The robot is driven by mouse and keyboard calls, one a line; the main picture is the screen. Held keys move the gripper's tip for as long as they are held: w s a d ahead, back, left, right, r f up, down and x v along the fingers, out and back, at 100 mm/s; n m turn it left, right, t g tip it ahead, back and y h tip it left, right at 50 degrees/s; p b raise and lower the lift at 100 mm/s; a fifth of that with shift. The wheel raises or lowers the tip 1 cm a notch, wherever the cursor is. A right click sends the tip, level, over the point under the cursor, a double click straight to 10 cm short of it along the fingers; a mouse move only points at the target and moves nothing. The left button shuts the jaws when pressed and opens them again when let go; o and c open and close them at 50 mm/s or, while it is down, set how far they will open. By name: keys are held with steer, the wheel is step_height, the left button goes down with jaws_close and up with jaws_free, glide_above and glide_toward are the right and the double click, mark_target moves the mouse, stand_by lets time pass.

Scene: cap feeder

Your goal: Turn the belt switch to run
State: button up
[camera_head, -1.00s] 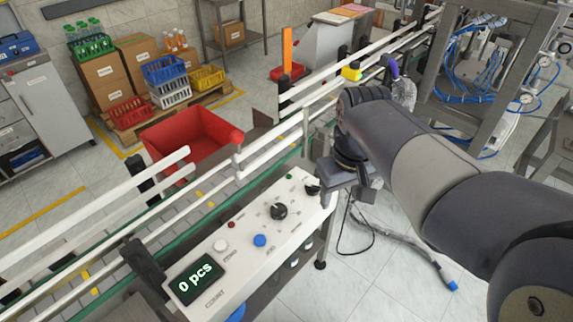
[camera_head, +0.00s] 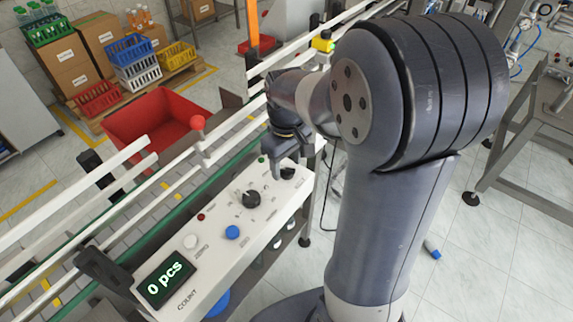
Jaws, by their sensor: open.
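The white control panel (camera_head: 215,238) runs along the near side of the belt. A small black knob (camera_head: 288,173) sits at its far end near a green lamp (camera_head: 262,159). A larger black knob (camera_head: 251,199) with marks around it sits nearer the middle. The labels are too small to read, so I cannot tell which knob is the belt switch. My gripper (camera_head: 279,172) points down over the far end of the panel, open and close beside the small knob. I cannot tell whether it touches it. The gripper partly hides that end.
A blue button (camera_head: 232,232), a white button (camera_head: 190,241), a red lamp (camera_head: 201,217) and a count display (camera_head: 165,279) reading "0 pcs" lie on the panel. White guard rails (camera_head: 150,190) and a red bin (camera_head: 150,130) stand behind. My arm fills the right.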

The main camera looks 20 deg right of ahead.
steer(key=shift+f, duration=0.75)
steer(key=shift+c, duration=0.4)
steer(key=c, duration=0.9)
